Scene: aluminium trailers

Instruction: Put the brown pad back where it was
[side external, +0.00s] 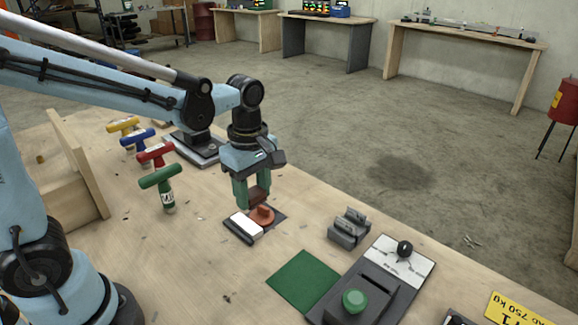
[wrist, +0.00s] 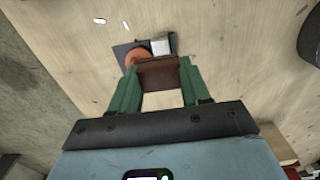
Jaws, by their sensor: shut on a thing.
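My gripper (side external: 252,194) has green fingers and is shut on the brown pad (side external: 260,196), a small dark brown block. The wrist view shows the pad (wrist: 164,74) squarely between both fingers. My gripper is over the far side of a small dark plate (side external: 276,213). On this plate sit an orange round piece with a knob (side external: 262,215) and a white block (side external: 243,226). The pad seems just above or behind the orange piece; I cannot tell whether it touches anything. In the wrist view the pad and fingers partly cover the plate (wrist: 122,49).
A green square mat (side external: 303,280) lies at front right, near a grey clamp-like block (side external: 349,228) and a panel with a green button (side external: 354,300). Several coloured T-handled tools (side external: 160,185) stand at left, near a wooden stand (side external: 78,165). Bare wood surrounds the plate.

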